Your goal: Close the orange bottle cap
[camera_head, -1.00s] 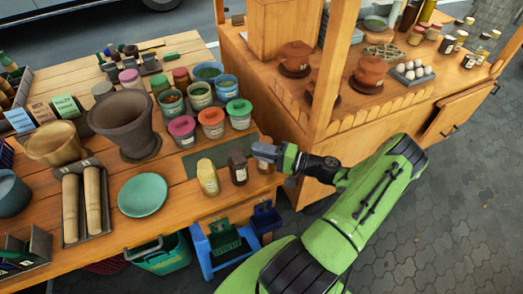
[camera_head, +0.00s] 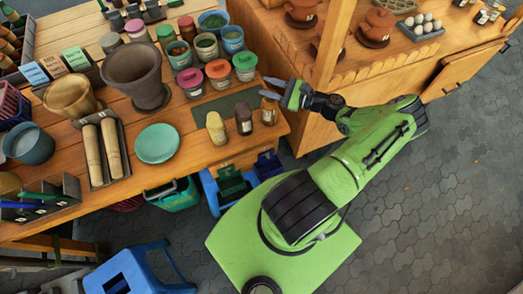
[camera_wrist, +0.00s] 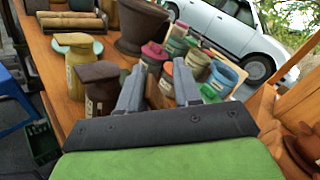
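A small bottle with an orange-brown cap (camera_head: 269,105) stands at the right end of a row of three on the table's front edge. Its cap looks seated on top, but I cannot tell whether it is fully closed. My gripper (camera_head: 268,88) is right beside and above this bottle in the head view. In the wrist view my gripper's fingers (camera_wrist: 158,90) are spread apart. The brown-capped bottle (camera_wrist: 98,75) is left of them, and the yellow-capped bottle (camera_wrist: 76,48) is farther left. Whether the orange-capped bottle lies between the fingers is unclear.
Jars with pink (camera_head: 190,78), orange-red (camera_head: 218,70) and green (camera_head: 244,61) lids stand just behind. A large clay mortar (camera_head: 137,75) and a teal plate (camera_head: 157,143) are left. A wooden post (camera_head: 335,45) rises to the right.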

